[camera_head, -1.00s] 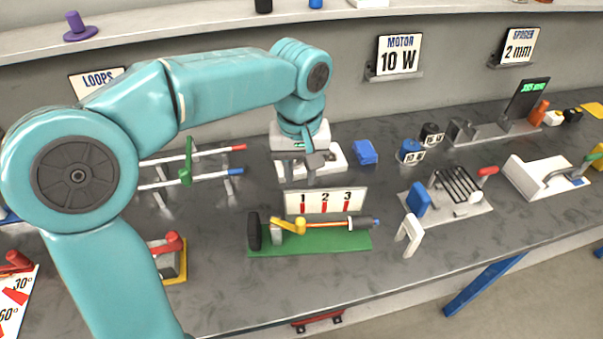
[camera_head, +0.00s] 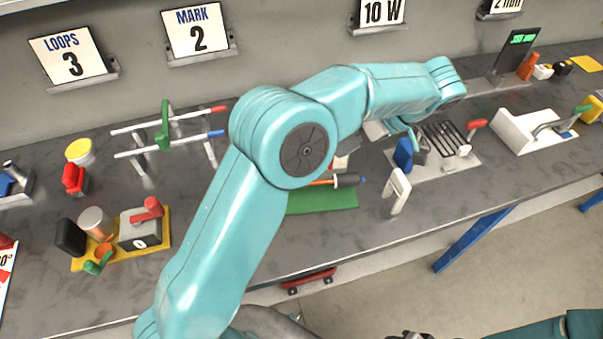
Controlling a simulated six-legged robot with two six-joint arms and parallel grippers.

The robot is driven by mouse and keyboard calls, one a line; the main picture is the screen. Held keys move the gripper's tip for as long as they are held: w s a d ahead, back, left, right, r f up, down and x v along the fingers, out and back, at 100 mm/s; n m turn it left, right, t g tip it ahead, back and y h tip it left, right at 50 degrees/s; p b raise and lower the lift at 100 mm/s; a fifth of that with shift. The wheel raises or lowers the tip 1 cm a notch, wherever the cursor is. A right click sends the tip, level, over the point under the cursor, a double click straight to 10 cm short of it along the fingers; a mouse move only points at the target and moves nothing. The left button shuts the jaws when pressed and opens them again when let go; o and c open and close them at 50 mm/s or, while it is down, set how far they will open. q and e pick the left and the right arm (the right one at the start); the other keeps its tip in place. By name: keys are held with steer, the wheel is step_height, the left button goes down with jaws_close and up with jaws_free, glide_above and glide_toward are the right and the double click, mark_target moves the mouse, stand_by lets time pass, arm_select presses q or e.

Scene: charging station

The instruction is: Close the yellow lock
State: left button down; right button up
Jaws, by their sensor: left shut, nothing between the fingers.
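I cannot tell for sure which thing is the yellow lock. The yellow lever that lay on the green board (camera_head: 322,200) earlier is hidden behind my left arm. Only the board's right part and a rod with a dark end (camera_head: 347,181) show. A yellow block (camera_head: 591,108) stands at the right edge. My left gripper (camera_head: 417,148) is shut and empty, partly covered by its wrist. It hangs by the blue block (camera_head: 403,153) of the black-barred rack; I cannot tell whether it touches. My right gripper is not in view; part of my right arm shows at bottom right.
A white upright bracket (camera_head: 399,190) stands close to the front edge. The white fixture with a grey lever (camera_head: 517,133) is to the right. A yellow-based fixture with a red handle (camera_head: 122,262) and a two-rod stand (camera_head: 165,135) are at left. Bare bench lies front left of centre.

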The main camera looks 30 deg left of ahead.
arm_select(q)
steer(key=x, duration=1)
steer(key=shift+s+a+r, duration=0.1)
steer(key=s, duration=0.1)
steer(key=s+a, duration=0.1)
steer(key=s+p, duration=0.1)
steer(key=shift+s+a, duration=0.15)
steer(key=shift+a, duration=0.15)
steer(key=shift+s+r, duration=0.1)
